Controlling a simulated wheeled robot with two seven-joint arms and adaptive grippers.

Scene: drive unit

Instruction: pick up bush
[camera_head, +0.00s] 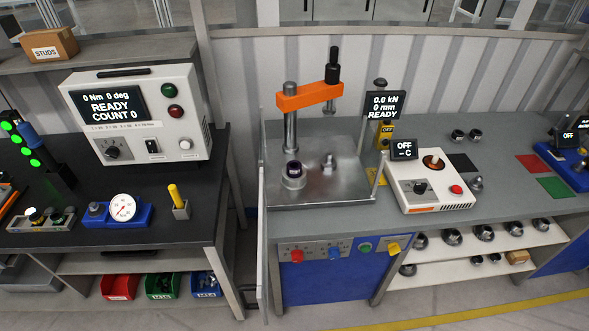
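No part named as a bush is marked, so I cannot tell for sure which one it is. Two small metal rings with dark bores, a left ring (458,135) and a right ring (475,135), stand apart on the grey bench at the back. A metal cylinder with a dark purple top (293,172) stands on the press plate (335,190), below the orange press arm (310,95). A small metal piece (476,183) sits right of the white heater box (428,182). Neither of my grippers shows in this view.
A black bench (150,215) at left holds a torque controller (137,115) and a dial gauge (122,207). Larger metal rings (484,232) stand on the shelf below the grey bench. Red (534,163) and green (556,188) mats lie at right. Bare bench surface surrounds the two small rings.

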